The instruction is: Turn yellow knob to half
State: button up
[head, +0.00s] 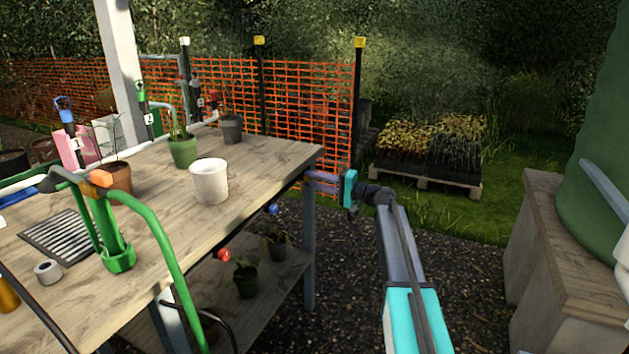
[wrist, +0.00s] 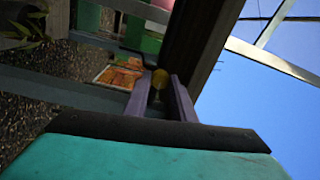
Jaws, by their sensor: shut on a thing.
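The yellow knob (wrist: 160,77) shows in the wrist view between the tips of my gripper's two purple fingers, just under a dark edge. My gripper (wrist: 159,88) is shut on it. In the head view my gripper (head: 308,178) reaches in from the right to the near right corner of the wooden table (head: 265,157), at its edge. The knob is not visible there. The knob's pointer or any scale marks cannot be made out.
A blue knob (head: 272,208) and a red knob (head: 224,254) sit along the same table edge. A white pot (head: 209,181) stands on the table. A lower shelf (head: 275,268) holds potted plants. A wooden counter (head: 556,250) stands at the right, with free gravel between.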

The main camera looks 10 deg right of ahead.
jog(key=shift+d+f, duration=0.1)
jog(key=o, duration=1.1)
jog(key=shift+c, duration=0.2)
jog(key=shift+s, duration=0.1)
jog(key=p+v, duration=0.1)
jog(key=v, duration=1.2)
jog(key=shift+s+d, duration=0.15)
jog(key=shift+d, duration=0.15)
